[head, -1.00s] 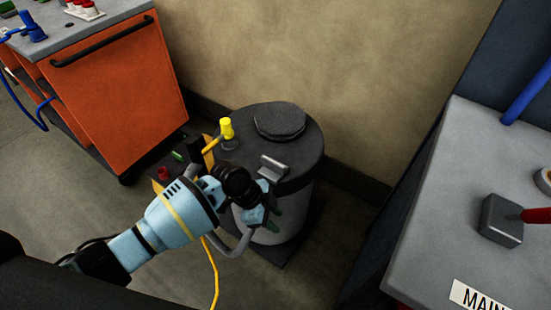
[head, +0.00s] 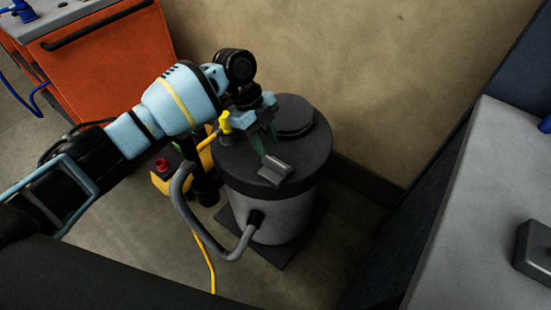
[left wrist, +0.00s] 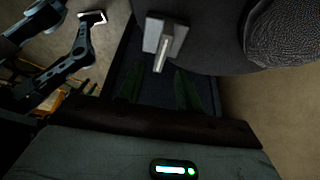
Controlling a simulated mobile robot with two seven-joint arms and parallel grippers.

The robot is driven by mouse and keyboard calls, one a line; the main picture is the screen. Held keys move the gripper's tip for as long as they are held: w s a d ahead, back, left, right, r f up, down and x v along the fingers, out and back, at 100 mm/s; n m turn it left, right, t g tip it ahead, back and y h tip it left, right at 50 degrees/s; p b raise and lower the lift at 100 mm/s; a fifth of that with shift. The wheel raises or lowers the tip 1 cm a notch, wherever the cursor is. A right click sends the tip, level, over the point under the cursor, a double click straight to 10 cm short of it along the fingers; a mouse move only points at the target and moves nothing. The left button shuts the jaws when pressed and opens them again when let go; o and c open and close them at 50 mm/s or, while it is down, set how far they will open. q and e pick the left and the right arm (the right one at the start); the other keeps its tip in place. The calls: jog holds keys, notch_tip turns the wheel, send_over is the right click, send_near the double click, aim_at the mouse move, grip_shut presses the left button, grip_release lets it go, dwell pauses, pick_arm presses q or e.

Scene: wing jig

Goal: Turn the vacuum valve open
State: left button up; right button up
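A yellow valve handle (head: 225,122) stands at the left rim of the dark lid of a grey tank (head: 242,205). A grey block with a raised tab (head: 276,168) sits on the lid's front part, and it also shows in the left wrist view (left wrist: 160,38). My left gripper (head: 267,148) is over the lid, right of the yellow handle and just behind the grey block. Its green fingers are apart with nothing seen between them, also in the left wrist view (left wrist: 158,90). I cannot tell whether the fingertips touch the lid. My right gripper is not in view.
A grey hose (head: 190,220) curves from the tank's front. A yellow and black unit with a red knob (head: 162,164) stands left of the tank. An orange cabinet (head: 110,65) is at the back left. A grey-topped bench (head: 480,200) is on the right.

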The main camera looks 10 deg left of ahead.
aim_at(275, 161)
pick_arm(q)
jog(key=x, duration=0.7)
jog(key=shift+w+f, duration=0.1)
jog(key=shift+f, duration=0.1)
grip_shut()
